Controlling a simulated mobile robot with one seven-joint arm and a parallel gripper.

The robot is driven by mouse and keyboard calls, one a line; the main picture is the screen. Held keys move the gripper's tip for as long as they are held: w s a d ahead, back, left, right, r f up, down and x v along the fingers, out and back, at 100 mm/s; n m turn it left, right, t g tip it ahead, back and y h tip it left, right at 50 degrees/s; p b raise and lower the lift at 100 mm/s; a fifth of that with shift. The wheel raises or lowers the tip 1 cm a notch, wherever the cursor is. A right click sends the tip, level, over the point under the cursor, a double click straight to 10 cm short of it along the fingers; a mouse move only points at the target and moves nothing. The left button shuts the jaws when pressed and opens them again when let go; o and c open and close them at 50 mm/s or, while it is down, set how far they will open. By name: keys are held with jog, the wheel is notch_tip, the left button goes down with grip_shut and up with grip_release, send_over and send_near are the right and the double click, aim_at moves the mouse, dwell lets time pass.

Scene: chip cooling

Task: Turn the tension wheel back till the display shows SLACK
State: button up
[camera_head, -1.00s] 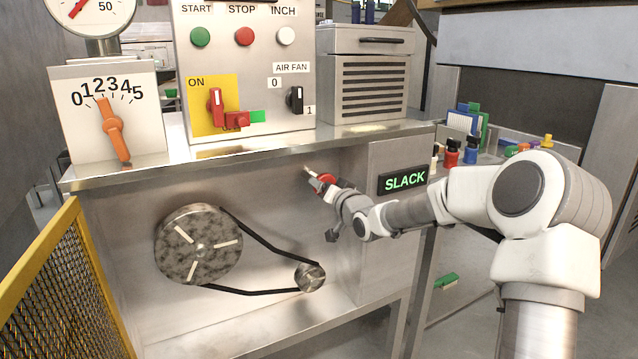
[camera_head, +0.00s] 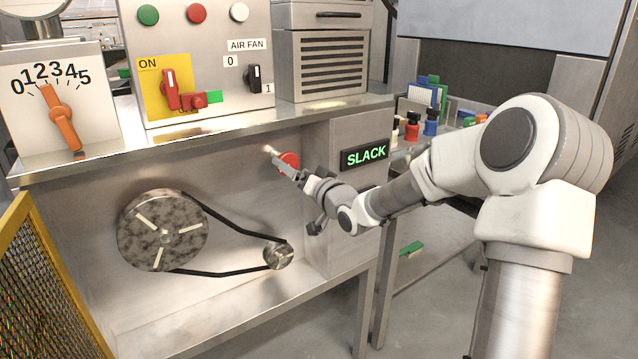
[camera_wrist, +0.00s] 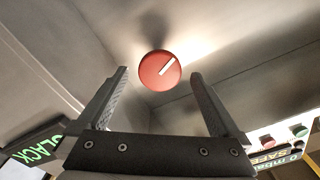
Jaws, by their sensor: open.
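The tension wheel (camera_head: 290,160) is a small red disc on the machine's front panel, under the worktop. In the wrist view the wheel (camera_wrist: 150,76) has a white slanted mark and shows whole between and beyond my open fingers. My gripper (camera_head: 278,160) is in front of the wheel, partly covering it in the head view. In the wrist view nothing is held by my gripper (camera_wrist: 159,78), and its fingers look apart from the wheel. The display (camera_head: 365,155) reads SLACK in green; it also shows at the left edge of the wrist view (camera_wrist: 36,150).
Below the wheel, a black belt (camera_head: 230,232) curves inward between a large drum (camera_head: 150,245) and a small pulley (camera_head: 278,256). A control panel (camera_head: 215,50) and an orange-pointer dial (camera_head: 62,115) stand on the worktop. A yellow mesh guard (camera_head: 40,270) is at left.

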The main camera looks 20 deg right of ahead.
jog(key=p+v, duration=0.2)
jog(key=v, duration=0.8)
jog(key=shift+s, duration=0.3)
